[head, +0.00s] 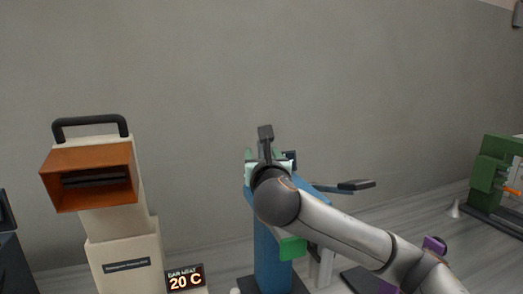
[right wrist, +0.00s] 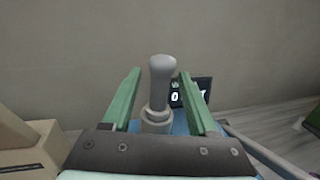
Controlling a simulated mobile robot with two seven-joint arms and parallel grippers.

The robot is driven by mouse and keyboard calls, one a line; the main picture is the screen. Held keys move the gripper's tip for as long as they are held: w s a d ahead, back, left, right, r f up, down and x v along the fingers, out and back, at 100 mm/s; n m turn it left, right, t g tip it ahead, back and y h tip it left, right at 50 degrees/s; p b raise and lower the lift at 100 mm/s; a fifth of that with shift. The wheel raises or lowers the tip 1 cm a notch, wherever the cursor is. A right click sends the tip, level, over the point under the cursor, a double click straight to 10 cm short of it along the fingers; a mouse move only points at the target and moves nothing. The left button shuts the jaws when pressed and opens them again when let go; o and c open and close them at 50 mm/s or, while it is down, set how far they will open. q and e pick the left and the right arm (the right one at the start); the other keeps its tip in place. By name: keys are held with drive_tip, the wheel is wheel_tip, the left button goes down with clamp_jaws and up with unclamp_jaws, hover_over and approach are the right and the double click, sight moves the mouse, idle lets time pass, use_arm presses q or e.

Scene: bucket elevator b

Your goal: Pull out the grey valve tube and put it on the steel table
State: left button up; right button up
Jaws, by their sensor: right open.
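A grey, round-topped tube (right wrist: 161,90), which fits the grey valve tube, stands upright on a wider grey collar in the right wrist view. My right gripper (right wrist: 161,76) is open, with one green finger on each side of the tube and a visible gap on both sides. In the head view my right gripper (head: 269,160) is over the top of a blue stand (head: 268,255), and my arm hides the tube there. I cannot make out a steel table for certain. My left gripper is not in view.
A beige machine (head: 127,255) with an orange hood (head: 88,178) and black handle stands at the left. A green machine (head: 490,180) stands at the far right. A dark-ended lever (head: 355,184) sticks out right of the stand.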

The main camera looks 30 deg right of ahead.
drive_tip(key=shift+x, duration=0.85)
clamp_jaws()
